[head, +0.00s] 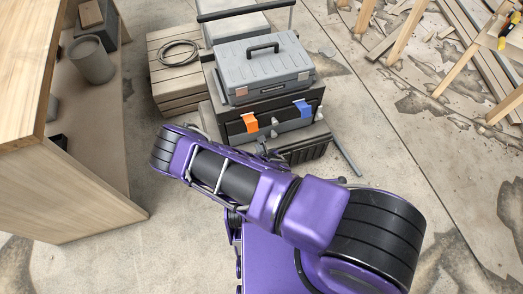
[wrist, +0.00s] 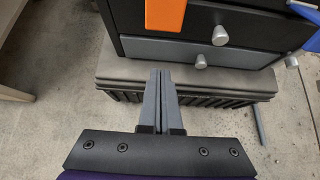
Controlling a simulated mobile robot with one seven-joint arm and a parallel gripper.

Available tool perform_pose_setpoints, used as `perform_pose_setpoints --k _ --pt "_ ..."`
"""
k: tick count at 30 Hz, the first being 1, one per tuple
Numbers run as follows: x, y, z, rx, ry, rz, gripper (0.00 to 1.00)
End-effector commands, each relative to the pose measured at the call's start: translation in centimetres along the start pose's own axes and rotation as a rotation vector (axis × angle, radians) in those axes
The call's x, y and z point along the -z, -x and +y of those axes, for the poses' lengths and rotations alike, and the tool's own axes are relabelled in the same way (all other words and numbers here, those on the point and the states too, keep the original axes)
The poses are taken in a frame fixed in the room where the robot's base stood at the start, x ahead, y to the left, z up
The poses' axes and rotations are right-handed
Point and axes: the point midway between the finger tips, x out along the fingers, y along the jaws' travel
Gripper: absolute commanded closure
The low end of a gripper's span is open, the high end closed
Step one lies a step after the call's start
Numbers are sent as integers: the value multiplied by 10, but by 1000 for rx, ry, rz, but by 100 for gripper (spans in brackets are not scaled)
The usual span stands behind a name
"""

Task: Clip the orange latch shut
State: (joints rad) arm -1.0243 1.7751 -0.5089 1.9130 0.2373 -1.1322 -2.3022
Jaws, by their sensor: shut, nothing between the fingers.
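The orange latch (head: 250,122) is on the upper left front of a black drawer box (head: 277,120). In the wrist view the orange latch (wrist: 166,14) is at the top edge, partly cut off, so I cannot tell whether it is clipped. My gripper (wrist: 160,74) is shut and empty. Its fingertips point toward the box front and appear below the orange latch in the picture, apart from it. In the head view the fingers are mostly hidden by my arm.
A blue latch (head: 303,108) is on the right of the same front. A grey toolbox (head: 264,68) sits on top. A wooden bench (head: 60,180) stands at left; a rod (head: 345,156) lies at right.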

Motion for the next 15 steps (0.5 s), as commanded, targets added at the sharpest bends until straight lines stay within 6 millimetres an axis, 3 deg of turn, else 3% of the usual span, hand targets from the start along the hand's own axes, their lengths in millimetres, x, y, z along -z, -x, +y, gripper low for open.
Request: perform_pose_setpoints --k 3,6,9,15 --pt "2 -29 -1 0 -2 0 100" --pt "-2 -44 -1 1 -1 -1 100" --pt "-22 -34 0 1 -1 -1 100" --pt "-36 -28 0 1 0 1 100"
